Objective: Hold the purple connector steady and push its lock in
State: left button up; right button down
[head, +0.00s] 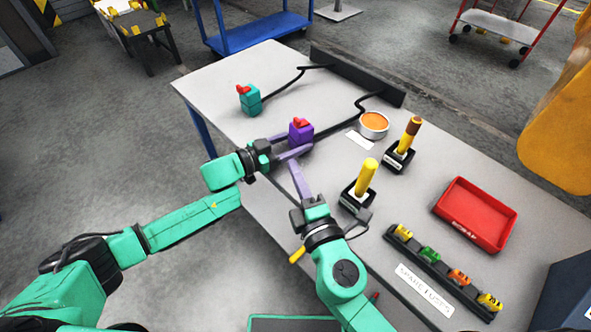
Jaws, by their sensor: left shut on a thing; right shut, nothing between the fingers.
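The purple connector (301,136) stands on the table toward its left end, with a black cable running from it to the dark rail behind. Its red lock (299,123) sits on top; I cannot tell how far it stands out. My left gripper (297,146) comes in from the left and is shut on the connector's lower part. My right gripper (296,164) is shut and empty, with its purple fingers pointing up at the connector from the front. Its tips are close to the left fingers; I cannot tell whether they touch.
A teal connector (249,100) with a red lock stands farther left. To the right are an orange-topped round tin (373,124), two yellow-handled tools in black stands (349,201), a red scrap tray (475,231) and a rack of spare fuses (438,271). The table (225,82) is clear at the far left.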

pick_arm(q)
jog(key=shift+s+f, duration=0.1)
jog(key=shift+f, duration=0.1)
jog(key=o, duration=1)
jog(key=shift+o, duration=0.3)
pick_arm(e)
jog(key=shift+w, duration=0.1)
pick_arm(q)
jog(key=shift+r, duration=0.1)
